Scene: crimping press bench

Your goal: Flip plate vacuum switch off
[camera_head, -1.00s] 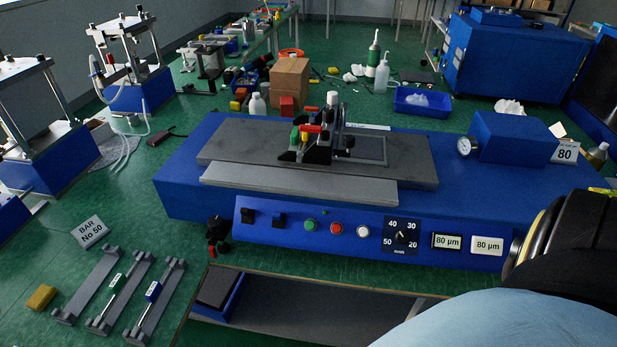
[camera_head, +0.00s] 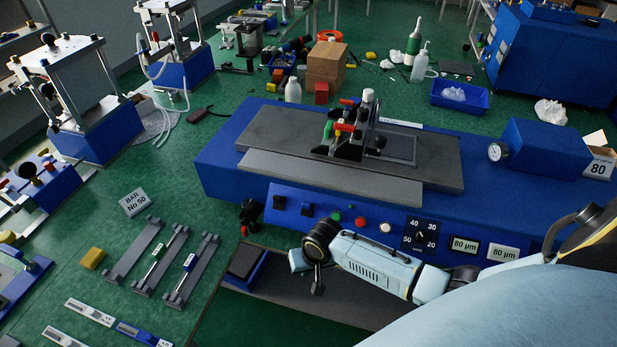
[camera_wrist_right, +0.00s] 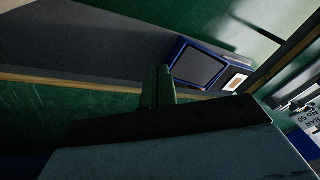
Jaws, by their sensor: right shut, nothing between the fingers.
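The blue coating machine (camera_head: 225,170) has a sloped front panel with two black switches at its left end, one at the far left (camera_head: 279,203) and one beside it (camera_head: 307,210). I cannot read any labels, so I cannot tell which is the plate vacuum switch or how either is set. My right gripper (camera_head: 317,288) is shut and empty, pointing down in front of the panel, below and right of the switches and apart from them. Its fingers also show in the right wrist view (camera_wrist_right: 158,87), with no switch in sight. My left gripper is not in view.
Green (camera_head: 336,216), red (camera_head: 360,222) and white (camera_head: 385,228) buttons and a speed dial (camera_head: 420,237) sit right of the switches. A black clamp-like part (camera_head: 250,213) stands left of the panel. A blue-edged tray (camera_head: 247,264) lies below. Bar holders (camera_head: 134,250) lie left.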

